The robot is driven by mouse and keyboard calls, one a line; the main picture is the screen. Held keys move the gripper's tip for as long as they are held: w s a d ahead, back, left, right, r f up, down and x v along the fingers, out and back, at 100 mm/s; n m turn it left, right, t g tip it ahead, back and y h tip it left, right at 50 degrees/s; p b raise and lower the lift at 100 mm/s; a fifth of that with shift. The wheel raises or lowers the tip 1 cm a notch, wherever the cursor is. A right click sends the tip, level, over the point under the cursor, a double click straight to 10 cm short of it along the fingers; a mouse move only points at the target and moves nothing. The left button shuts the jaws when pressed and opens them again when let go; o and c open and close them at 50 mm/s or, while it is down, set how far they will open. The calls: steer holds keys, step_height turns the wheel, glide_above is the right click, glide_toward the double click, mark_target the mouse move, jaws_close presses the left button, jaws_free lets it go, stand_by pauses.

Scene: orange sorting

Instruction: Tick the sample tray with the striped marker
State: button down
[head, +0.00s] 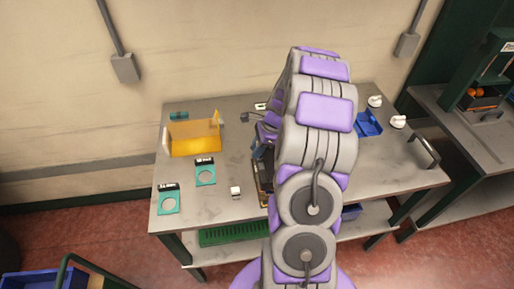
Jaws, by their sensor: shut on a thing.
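My gripper (264,138) is over the middle of the grey workbench (225,215), largely hidden behind my own purple and grey arm. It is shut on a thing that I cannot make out. I cannot pick out the striped marker's stripes. Two teal plates with dark label strips and pale round areas lie left of my gripper: one nearer the middle (205,182) and one at the front left (168,211). I cannot read their labels or tell which is the sample tray. A dark item with a yellowish edge (262,187) shows partly beside my arm, below the gripper.
An orange-yellow translucent holder (195,145) stands at the back left. A blue tray (368,124) and white knobs (398,121) are on the right. Bare bench lies between the teal plates and the block.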

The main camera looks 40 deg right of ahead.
steer(key=shift+s+a+p, duration=0.3)
steer(key=shift+s+a, duration=0.05)
steer(key=shift+s, duration=0.15)
steer(key=shift+r, duration=0.15)
stand_by(0.3)
step_height(320, 180, up, 7)
steer(key=p, duration=0.5)
stand_by(0.7)
